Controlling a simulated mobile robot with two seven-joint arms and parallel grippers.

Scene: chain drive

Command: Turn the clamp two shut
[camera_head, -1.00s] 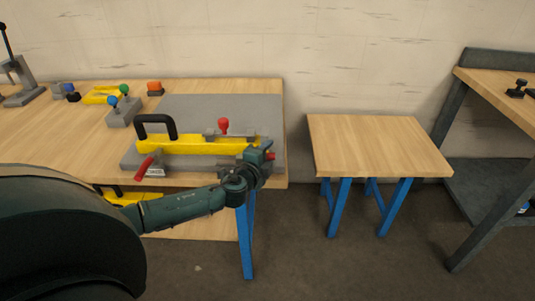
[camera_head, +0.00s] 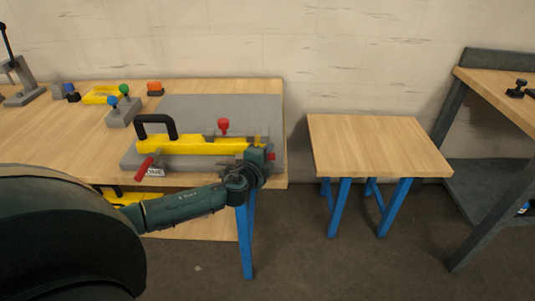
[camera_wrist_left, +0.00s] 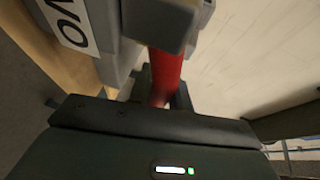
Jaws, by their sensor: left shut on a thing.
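My left gripper (camera_head: 262,154) is at the right end of a yellow bar (camera_head: 195,145) with a black handle, on a grey fixture plate. In the left wrist view it is shut on a red lever (camera_wrist_left: 166,75), which runs up to a grey clamp block (camera_wrist_left: 160,22). A white label (camera_wrist_left: 70,20) ending in "WO" is beside it, so this appears to be clamp two. In the head view only a bit of its red lever (camera_head: 271,156) shows past the gripper. Another red lever (camera_head: 145,168) points down-left at the bar's left end. My right gripper is out of view.
A red knob (camera_head: 223,126) stands behind the bar. The grey plate (camera_head: 240,105) lies on the wooden bench. Several small coloured parts are at the back left. A wooden side table (camera_head: 375,140) to the right is bare.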

